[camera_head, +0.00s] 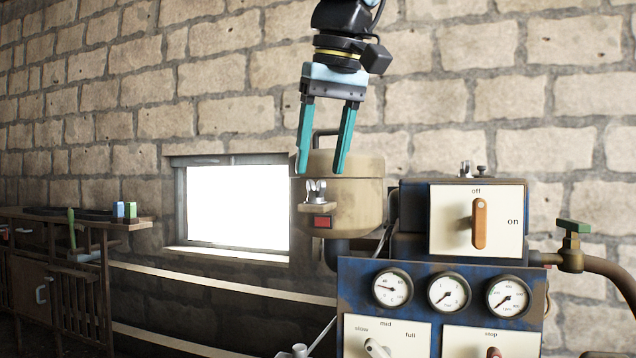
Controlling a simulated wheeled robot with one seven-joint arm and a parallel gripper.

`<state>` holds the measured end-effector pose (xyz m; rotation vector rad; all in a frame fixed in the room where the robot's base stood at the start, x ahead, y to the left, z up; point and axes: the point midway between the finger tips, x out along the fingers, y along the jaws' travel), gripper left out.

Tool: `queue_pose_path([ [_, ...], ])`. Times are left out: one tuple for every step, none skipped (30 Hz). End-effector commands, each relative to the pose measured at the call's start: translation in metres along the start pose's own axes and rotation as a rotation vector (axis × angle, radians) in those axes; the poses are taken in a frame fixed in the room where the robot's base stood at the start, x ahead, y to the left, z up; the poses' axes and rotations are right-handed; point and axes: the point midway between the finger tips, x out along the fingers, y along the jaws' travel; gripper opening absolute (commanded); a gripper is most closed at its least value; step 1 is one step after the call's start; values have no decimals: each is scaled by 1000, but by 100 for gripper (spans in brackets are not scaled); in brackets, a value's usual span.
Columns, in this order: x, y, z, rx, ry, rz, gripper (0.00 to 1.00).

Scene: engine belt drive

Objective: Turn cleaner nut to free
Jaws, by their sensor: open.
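The cleaner is a beige, worn round canister (358,200) with a dark handle on top, in front of the stone wall. A silvery wing-shaped nut (316,190) sits on a small bracket at its front left, above a red block. My gripper (320,172) hangs from above with its teal fingers pointing down. The fingers are spread apart and nothing shows held between them. The fingertips are just above the nut in the picture, one on each side. I cannot tell how far they are from it in depth. The nut is not hidden.
To the right stands a blue engine panel (422,277) with several gauges and a white plate with an orange on/off lever (479,222). A green-handled valve (572,240) is at the far right. A bright window (237,207) and wooden bench (60,222) are left.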

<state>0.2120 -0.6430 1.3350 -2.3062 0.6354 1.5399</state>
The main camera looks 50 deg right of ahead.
Motion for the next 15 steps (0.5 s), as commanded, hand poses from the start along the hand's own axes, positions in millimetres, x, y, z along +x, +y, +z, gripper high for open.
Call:
queue_pose_path([
  [9, -1, 0, 0, -2, -3, 59],
  [14, -1, 0, 0, -2, -2, 59],
  [19, -1, 0, 0, -2, -2, 59],
  [22, -1, 0, 0, -1, -1, 59],
  [26, -1, 0, 0, -2, -2, 59],
  [29, -1, 0, 0, -2, -1, 59],
  [32, 0, 0, 0, -1, 0, 59],
  [33, 0, 0, 0, -1, 0, 59],
  [35, -1, 0, 0, -1, 0, 59],
  [36, -1, 0, 0, -1, 0, 59],
  [37, -1, 0, 0, -1, 0, 59],
  [38, 0, 0, 0, -1, 0, 59],
  [38, 0, 0, 0, -1, 1, 59],
  [38, 0, 0, 0, -1, 1, 59],
  [38, 0, 0, 0, -1, 1, 59],
])
